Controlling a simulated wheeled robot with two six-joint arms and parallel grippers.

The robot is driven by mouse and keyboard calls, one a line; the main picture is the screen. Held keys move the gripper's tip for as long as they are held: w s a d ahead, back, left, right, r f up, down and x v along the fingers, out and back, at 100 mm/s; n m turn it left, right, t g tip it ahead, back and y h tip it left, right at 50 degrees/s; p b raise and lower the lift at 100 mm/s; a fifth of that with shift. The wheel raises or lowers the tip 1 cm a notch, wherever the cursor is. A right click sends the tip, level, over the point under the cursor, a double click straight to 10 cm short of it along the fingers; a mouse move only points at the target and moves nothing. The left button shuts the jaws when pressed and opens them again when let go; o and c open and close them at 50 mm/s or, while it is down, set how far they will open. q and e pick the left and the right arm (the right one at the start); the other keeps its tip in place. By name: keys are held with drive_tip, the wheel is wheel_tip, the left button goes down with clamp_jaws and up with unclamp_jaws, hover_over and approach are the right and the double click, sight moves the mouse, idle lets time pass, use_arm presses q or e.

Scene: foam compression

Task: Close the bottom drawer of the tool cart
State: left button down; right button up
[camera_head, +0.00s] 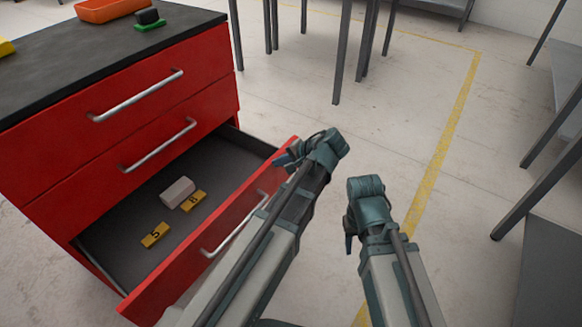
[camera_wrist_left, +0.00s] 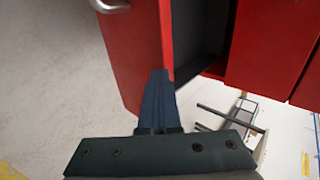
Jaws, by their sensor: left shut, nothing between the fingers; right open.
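The red tool cart (camera_head: 130,110) stands at the left of the head view. Its bottom drawer (camera_head: 190,262) is pulled out, showing a dark interior; its front also shows in the left wrist view (camera_wrist_left: 136,60). The drawer has a long silver handle (camera_head: 232,228). My left gripper (camera_head: 284,158) is shut and empty at the far right end of the drawer front, by its top edge; whether it touches is unclear. Its closed fingers (camera_wrist_left: 157,97) overlap the drawer front's edge in the left wrist view. My right gripper (camera_head: 349,240) is open, above the floor, right of the drawer.
In the drawer lie a pale block (camera_head: 177,191) and two yellow tags, marked 8 (camera_head: 194,201) and 5 (camera_head: 155,235). The two upper drawers are shut. An orange tray (camera_head: 108,10) sits on the cart top. Dark table legs stand behind and right; floor between is clear.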

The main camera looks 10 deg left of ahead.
use_arm(q)
drive_tip(key=w+a, duration=0.3)
drive_tip(key=a, duration=0.7)
drive_tip(key=w+a, duration=0.4)
drive_tip(key=a, duration=0.6)
drive_tip(key=shift+w+a, duration=0.2)
drive_tip(key=shift+w, duration=0.05)
drive_tip(key=shift+s+d, duration=0.1)
